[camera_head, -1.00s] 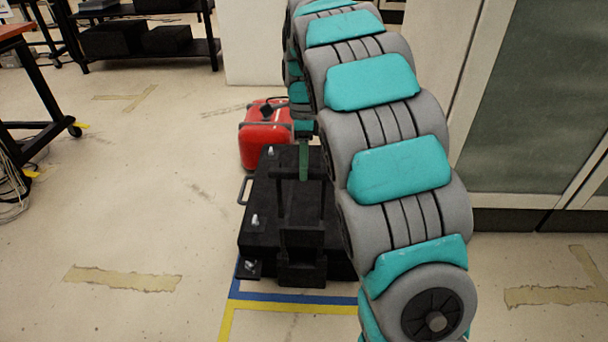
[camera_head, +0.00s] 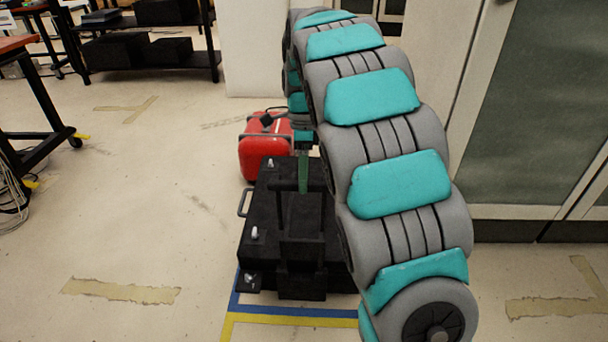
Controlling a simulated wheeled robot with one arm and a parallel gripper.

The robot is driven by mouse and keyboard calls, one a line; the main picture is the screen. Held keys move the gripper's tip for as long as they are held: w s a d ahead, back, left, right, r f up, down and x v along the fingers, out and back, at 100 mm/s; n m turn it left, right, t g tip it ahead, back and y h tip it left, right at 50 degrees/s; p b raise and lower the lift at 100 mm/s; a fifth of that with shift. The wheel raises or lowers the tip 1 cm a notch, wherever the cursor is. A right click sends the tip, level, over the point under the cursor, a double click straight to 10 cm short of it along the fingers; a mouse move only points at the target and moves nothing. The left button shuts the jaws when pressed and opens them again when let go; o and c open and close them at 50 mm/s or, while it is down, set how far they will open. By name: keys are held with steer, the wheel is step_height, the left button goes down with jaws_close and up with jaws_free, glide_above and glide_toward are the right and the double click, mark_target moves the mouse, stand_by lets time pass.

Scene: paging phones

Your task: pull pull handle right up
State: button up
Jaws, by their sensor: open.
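A black case (camera_head: 262,229) stands on the floor below my arm, at the middle of the view. A dark upright handle frame (camera_head: 281,210) rises at its front and top. My gripper (camera_head: 303,172) is at the far end of the arm, small, with a green finger pointing down at the upper part of this frame. The gripper is open. I cannot tell whether it touches the handle. My arm hides the right side of the case and anything on it.
A thin side handle (camera_head: 243,202) sticks out left of the case. A red container (camera_head: 263,152) stands behind it. Blue and yellow tape (camera_head: 290,312) marks the floor in front. A glass-fronted cabinet (camera_head: 535,110) is at the right. The floor at left is open.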

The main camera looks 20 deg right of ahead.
steer(key=shift+r, duration=0.1)
step_height(320, 180, up, 8)
steer(key=w, duration=0.1)
steer(key=shift+w+d+f, duration=0.25)
steer(key=shift+d, duration=0.05)
stand_by(0.4)
steer(key=s+f+n, duration=0.3)
steer(key=s+n, duration=0.4)
steer(key=s, duration=0.5)
steer(key=s+a+f+n, duration=0.1)
steer(key=s+f+n, duration=0.3)
steer(key=s+n, duration=0.3)
steer(key=s+f+n, duration=0.4)
steer(key=s+n, duration=0.3)
steer(key=s, duration=1.1)
steer(key=shift+a+n+h, duration=0.3)
